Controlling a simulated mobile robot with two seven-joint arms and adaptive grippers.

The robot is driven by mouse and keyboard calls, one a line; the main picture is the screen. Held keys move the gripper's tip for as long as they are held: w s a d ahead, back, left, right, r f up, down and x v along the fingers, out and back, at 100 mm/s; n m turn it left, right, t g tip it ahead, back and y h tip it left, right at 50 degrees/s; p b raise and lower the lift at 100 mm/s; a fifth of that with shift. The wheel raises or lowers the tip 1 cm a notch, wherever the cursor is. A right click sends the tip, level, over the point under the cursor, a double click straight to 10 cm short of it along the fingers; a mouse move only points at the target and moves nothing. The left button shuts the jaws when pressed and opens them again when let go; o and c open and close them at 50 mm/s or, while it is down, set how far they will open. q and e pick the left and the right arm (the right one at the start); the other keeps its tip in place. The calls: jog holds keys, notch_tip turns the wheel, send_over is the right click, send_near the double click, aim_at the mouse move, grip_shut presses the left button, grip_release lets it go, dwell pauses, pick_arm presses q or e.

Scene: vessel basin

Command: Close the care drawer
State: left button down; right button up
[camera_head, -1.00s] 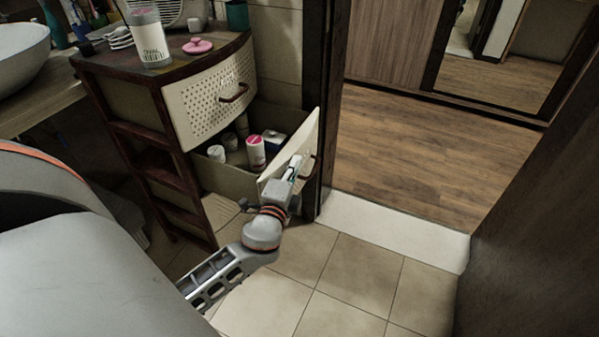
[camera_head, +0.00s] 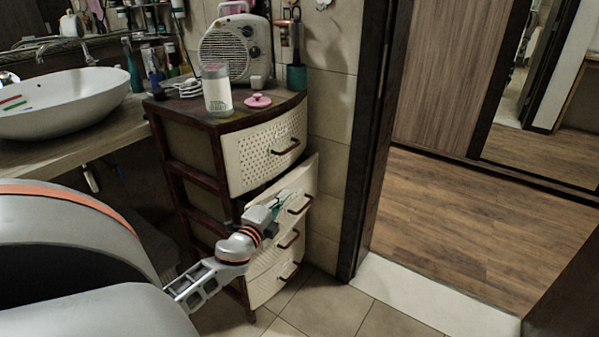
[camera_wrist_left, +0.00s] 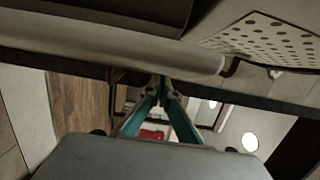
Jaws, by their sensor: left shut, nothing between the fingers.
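The care drawer (camera_head: 304,175) is the second drawer from the top of the dark wooden cabinet, with a cream front and a dark handle (camera_head: 299,205). In the head view its front stands a little out from the cabinet, with a dark gap above it. Its contents are hidden. My left gripper (camera_head: 284,199) is at the drawer's front, left of the handle; contact is unclear. In the left wrist view the teal fingers (camera_wrist_left: 161,92) come together with nothing between them. A perforated cream panel (camera_wrist_left: 265,40) shows at upper right there. My right gripper is not in view.
A white and pink bottle (camera_head: 217,92), a pink lid (camera_head: 257,101) and a radio-like heater (camera_head: 236,48) stand on the cabinet (camera_head: 222,122). A white basin (camera_head: 65,103) is at left. A dark door frame (camera_head: 368,140) stands right of the cabinet; tiled floor lies in front.

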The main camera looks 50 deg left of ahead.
aim_at(268, 190)
pick_arm(q)
jog(key=a, duration=0.2)
jog(key=s+a, duration=0.1)
jog(key=a, duration=0.2)
jog(key=shift+s+a+b, duration=0.2)
jog(key=shift+a+b, duration=0.05)
jog(key=shift+b, duration=0.05)
jog(key=shift+a, duration=0.15)
jog(key=shift+a+r, duration=0.1)
jog(key=shift+a, duration=0.05)
